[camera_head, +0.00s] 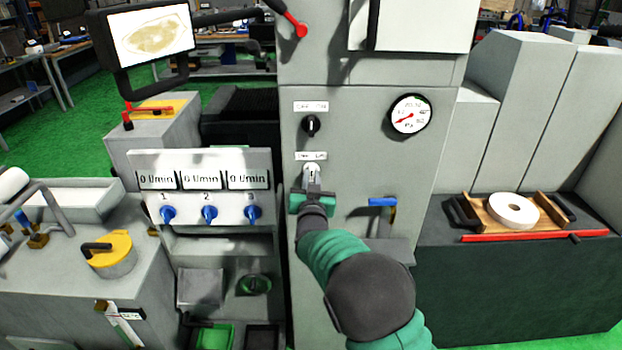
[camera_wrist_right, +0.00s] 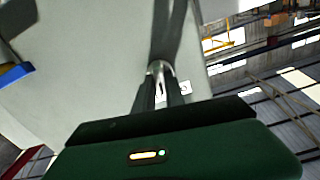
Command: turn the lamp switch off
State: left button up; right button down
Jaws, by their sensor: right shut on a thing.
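The grey machine cabinet (camera_head: 345,240) has a black rotary switch (camera_head: 311,125) under one label. A second small label (camera_head: 311,156), too blurred to read surely, sits lower down. My right gripper (camera_head: 312,178) is at the spot just under this lower label. It is shut on a small switch knob (camera_wrist_right: 160,68), whose pale, shiny round end shows between the fingers in the right wrist view. The fingers (camera_wrist_right: 161,92) hide most of the knob, so I cannot tell its setting. My left gripper is in neither view.
A pressure gauge (camera_head: 410,114) is at the upper right of the cabinet. A blue-handled valve (camera_head: 382,202) sits right of my gripper. A panel with blue knobs (camera_head: 209,214) is on the left. A red-tipped lever (camera_head: 297,25) is above.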

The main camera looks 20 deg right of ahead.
jog(key=shift+r+n, duration=0.35)
jog(key=shift+n, duration=0.35)
jog(key=shift+w, duration=0.1)
jog(key=c, duration=1.7)
grip_release()
jog(key=shift+o, duration=1.5)
jog(key=shift+f, duration=0.15)
